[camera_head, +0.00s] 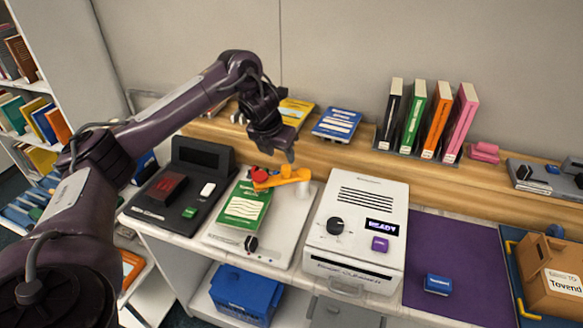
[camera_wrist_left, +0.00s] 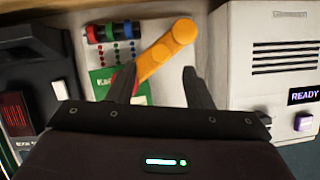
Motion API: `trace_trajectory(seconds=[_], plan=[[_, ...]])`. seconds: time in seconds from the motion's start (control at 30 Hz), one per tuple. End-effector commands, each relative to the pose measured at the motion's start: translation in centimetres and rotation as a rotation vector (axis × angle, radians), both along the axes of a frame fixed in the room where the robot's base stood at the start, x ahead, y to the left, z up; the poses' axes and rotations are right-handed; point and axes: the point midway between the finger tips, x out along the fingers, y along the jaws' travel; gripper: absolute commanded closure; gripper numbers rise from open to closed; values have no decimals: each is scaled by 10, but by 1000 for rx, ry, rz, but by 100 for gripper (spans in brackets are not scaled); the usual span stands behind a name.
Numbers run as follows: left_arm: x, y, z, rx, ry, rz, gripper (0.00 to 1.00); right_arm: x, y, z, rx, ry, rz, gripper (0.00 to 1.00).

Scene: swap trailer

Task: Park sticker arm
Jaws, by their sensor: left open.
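The sticker arm (camera_head: 288,177) is an orange bar with a red part at its left end, over a white sticker station (camera_head: 278,228). A green book (camera_head: 243,205) lies on the station beneath its left end. In the left wrist view the orange arm (camera_wrist_left: 168,47) runs diagonally, its lower end between the fingers. My left gripper (camera_head: 287,150) points down just above the arm. It is open, and the left wrist view shows its two fingers apart (camera_wrist_left: 160,80) with nothing clearly gripped. Whether a finger touches the arm I cannot tell. My right gripper is out of view.
A black scanner (camera_head: 180,205) stands left, a white machine reading READY (camera_head: 358,235) right. Upright books (camera_head: 435,120) and a blue book (camera_head: 337,124) are on the shelf behind. A purple mat (camera_head: 455,262) with a blue block and a cardboard box (camera_head: 553,275) lie further right.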

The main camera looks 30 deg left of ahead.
Motion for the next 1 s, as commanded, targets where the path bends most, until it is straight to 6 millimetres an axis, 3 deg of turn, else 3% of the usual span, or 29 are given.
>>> trace_trajectory(seconds=[0.13, 0.3, 0.43, 0.63, 0.8, 1.0], plan=[[7, -1, -27, -5, 6, 1, 54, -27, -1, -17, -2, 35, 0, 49], [17, 0, -47, -3, 5, 1, 54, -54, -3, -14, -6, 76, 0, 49], [23, 0, -59, -3, 4, 1, 54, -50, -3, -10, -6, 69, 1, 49], [27, 0, -67, -1, 1, 0, 54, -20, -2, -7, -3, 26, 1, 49], [27, 0, -67, -1, 1, 1, 54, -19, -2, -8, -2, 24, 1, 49], [27, 0, -67, -1, 1, 1, 79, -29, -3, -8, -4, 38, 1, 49]])
